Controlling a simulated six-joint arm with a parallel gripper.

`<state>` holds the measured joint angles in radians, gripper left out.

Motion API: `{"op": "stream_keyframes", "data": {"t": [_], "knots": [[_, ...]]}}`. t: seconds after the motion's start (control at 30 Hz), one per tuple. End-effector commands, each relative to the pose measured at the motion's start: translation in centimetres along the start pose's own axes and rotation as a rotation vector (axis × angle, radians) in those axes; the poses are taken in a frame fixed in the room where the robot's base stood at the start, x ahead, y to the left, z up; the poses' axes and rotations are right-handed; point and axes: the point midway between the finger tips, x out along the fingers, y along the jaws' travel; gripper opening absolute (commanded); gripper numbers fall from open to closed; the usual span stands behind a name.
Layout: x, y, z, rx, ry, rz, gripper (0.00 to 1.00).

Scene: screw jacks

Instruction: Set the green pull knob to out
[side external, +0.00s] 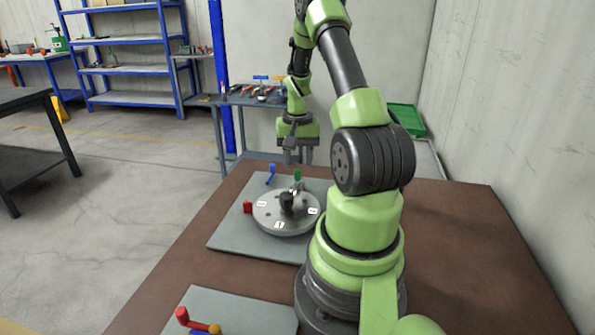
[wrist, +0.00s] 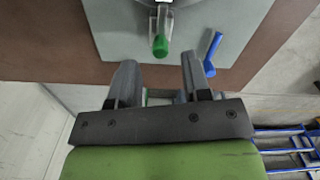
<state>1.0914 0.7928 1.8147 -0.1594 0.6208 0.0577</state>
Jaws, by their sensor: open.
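The green pull knob (side external: 297,176) stands at the back of a round grey disc fixture (side external: 270,222) on a grey plate (side external: 228,238). In the wrist view the green knob (wrist: 160,46) is at top centre, on the end of a light metal stem. My gripper (side external: 297,150) is above the far side of the fixture, apart from the knob. In the wrist view my gripper (wrist: 158,68) has its two fingers spread with nothing between them, and the knob lies just beyond the fingertips. I cannot tell how far the knob is pulled.
A blue lever (wrist: 213,50) stands beside the green knob, on its right in the wrist view. A red knob (side external: 248,207) is at the disc's left side. A second plate (side external: 250,310) with red, yellow and blue parts lies nearer the camera. The brown table (side external: 470,230) is clear at right.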

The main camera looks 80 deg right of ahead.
Motion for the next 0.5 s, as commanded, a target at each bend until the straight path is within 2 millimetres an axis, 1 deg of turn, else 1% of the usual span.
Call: {"op": "stream_keyframes", "data": {"t": [0.03,0.1,0.2,0.33,0.5], "knots": [[1.0,0.0,0.1,0.000,-0.005,0.001,0.44],[2.0,0.0,0.1,0.001,-0.003,0.000,0.44],[3.1,0.0,0.0,0.000,-0.002,0.000,0.44],[3.9,0.0,0.0,0.000,0.001,0.000,0.44],[3.9,-0.1,0.0,0.000,0.002,-0.001,0.44]]}}
